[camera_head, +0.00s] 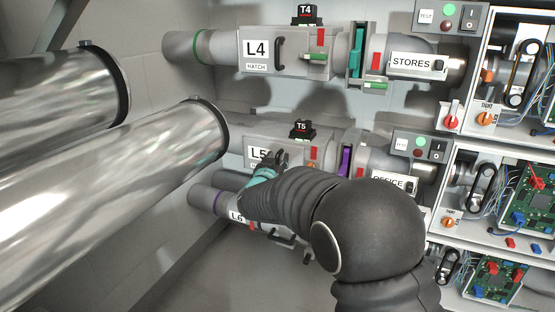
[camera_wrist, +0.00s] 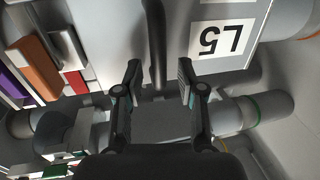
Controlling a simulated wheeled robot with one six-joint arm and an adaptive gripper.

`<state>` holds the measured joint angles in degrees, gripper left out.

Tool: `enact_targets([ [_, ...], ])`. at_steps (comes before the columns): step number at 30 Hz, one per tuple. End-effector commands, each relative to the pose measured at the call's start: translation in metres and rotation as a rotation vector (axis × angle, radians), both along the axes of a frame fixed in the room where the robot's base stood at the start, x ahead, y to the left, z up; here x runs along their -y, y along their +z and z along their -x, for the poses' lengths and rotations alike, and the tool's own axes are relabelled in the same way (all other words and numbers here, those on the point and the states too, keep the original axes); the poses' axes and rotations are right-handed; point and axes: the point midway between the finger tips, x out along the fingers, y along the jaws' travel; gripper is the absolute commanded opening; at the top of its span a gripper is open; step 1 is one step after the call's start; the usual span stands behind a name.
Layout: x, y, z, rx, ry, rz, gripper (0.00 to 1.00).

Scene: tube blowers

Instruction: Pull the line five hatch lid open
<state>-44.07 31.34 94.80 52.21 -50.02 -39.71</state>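The line five hatch lid (camera_head: 257,146) is a grey box front with an "L5" label, in the middle of the head view. My arm covers its lower part. The wrist view shows the lid (camera_wrist: 120,25) upside down with its "L5" label (camera_wrist: 222,38). Its dark bar handle (camera_wrist: 155,40) runs down the picture between my fingers. My gripper (camera_wrist: 159,75) is open, with one finger on each side of the handle and a gap to both. In the head view my gripper (camera_head: 272,165) is at the L5 front, partly hidden by my wrist.
The L4 hatch (camera_head: 258,48) with its black handle is above, and the L6 line (camera_head: 237,216) below. Large shiny tubes (camera_head: 110,190) fill the left. A purple slide (camera_head: 345,161) and the office section (camera_head: 392,183) lie right of L5. Open electronics cabinets (camera_head: 500,185) stand at the right.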

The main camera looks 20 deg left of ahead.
Motion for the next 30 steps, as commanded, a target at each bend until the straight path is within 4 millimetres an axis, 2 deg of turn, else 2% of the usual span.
enact_targets([
  [10,-0.0002,0.0001,-0.0036,0.000,0.000,0.000,0.39],
  [15,-0.0004,0.0001,-0.0035,0.000,0.000,0.000,0.00],
  [30,-0.0077,0.0007,0.0041,0.000,0.009,0.001,0.00],
])
